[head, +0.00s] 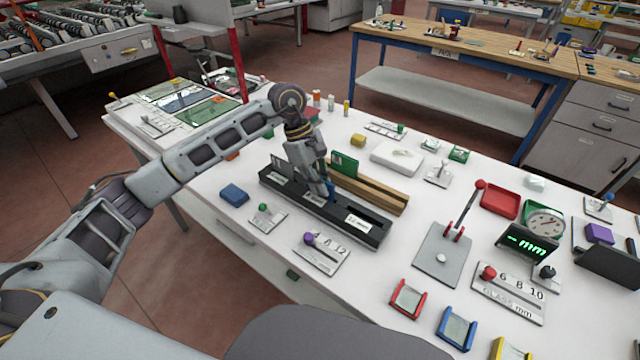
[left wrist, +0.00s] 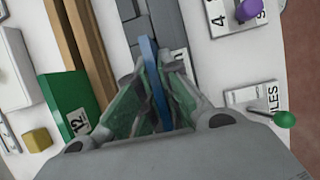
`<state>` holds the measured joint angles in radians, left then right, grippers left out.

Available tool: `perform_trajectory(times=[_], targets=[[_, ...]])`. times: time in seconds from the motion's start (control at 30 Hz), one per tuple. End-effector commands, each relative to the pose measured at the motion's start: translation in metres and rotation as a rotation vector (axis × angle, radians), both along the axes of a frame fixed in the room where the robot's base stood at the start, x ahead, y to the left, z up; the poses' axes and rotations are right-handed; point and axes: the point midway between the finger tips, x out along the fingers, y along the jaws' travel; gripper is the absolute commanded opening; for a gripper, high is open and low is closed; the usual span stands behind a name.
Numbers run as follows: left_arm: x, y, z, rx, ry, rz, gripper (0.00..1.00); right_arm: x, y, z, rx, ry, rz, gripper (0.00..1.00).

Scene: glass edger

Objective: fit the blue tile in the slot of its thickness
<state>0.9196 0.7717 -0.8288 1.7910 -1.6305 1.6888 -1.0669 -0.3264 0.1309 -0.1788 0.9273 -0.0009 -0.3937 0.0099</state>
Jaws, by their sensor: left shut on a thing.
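My left gripper (head: 328,196) is shut on the blue tile (left wrist: 152,80), which stands on edge between the fingers. The tile shows as a thin blue strip in the left wrist view, and a little of its blue shows in the head view (head: 331,187). The gripper is over the black slotted block (head: 284,202), near its middle. I cannot tell whether the tile's lower edge is inside a slot or above it. My right gripper is not in view.
A wooden slotted rack (head: 385,193) behind the block holds a green tile (head: 344,161), labelled 12 in the left wrist view. A blue block (head: 234,194) and a purple-knobbed plate (head: 322,252) lie nearby. A lever press (head: 444,258) stands to the right.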

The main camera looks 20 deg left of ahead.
Motion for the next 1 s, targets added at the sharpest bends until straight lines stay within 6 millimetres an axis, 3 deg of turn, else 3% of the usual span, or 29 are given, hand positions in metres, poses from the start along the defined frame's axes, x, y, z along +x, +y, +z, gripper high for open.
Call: perform_trajectory(times=[0.27, 0.3, 0.47, 1.0], targets=[[0.0001, 0.0001, -0.0024, 0.0, -0.001, 0.0, 0.0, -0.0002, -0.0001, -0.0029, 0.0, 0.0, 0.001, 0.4], [0.0001, 0.0, -0.0021, 0.0, -0.001, 0.0, 0.12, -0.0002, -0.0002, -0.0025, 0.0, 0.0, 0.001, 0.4], [-0.0002, 0.0001, -0.0024, 0.0, 0.001, 0.0, 0.32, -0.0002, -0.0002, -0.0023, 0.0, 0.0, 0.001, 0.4], [0.0008, 0.0027, 0.0036, 0.0, 0.0, 0.001, 0.32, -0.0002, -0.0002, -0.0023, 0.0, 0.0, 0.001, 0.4]])
